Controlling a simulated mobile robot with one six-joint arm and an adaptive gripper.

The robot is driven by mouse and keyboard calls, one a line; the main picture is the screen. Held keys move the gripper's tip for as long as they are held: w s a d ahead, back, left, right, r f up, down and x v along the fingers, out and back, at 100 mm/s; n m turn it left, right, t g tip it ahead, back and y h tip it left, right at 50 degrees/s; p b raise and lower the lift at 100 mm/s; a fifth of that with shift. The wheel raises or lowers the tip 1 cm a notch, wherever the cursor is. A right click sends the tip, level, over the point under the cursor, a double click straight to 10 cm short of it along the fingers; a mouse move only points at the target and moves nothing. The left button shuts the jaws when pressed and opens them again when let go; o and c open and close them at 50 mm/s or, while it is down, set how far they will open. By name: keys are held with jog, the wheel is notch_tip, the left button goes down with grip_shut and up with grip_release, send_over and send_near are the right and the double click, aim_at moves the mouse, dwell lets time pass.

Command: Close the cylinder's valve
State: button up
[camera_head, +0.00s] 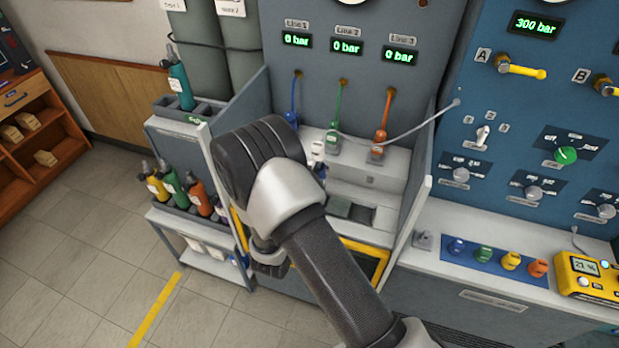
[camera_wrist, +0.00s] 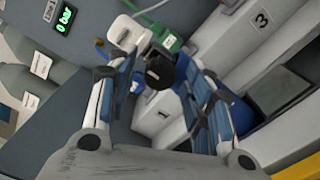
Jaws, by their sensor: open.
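A round black valve knob (camera_wrist: 160,72) shows from above in the wrist view. It lies between the fingers of my gripper (camera_wrist: 158,95), with gaps visible at its sides. The fingers are spread open, and I cannot tell whether either touches the knob. A white fitting (camera_wrist: 128,32) sits just above the knob in that view. The cylinder body under the knob is largely hidden. In the head view my arm covers the area of the first slot, and my gripper's fingers cannot be made out there.
A green connector (camera_wrist: 170,42) is near the knob. Blue (camera_head: 294,95), green (camera_head: 338,110) and orange (camera_head: 386,110) hoses hang nearby. A bottle rack (camera_head: 175,200) stands at left.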

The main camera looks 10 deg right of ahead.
jog(key=v, duration=1.1)
jog(key=shift+s+a, duration=0.2)
jog(key=shift+s, duration=0.15)
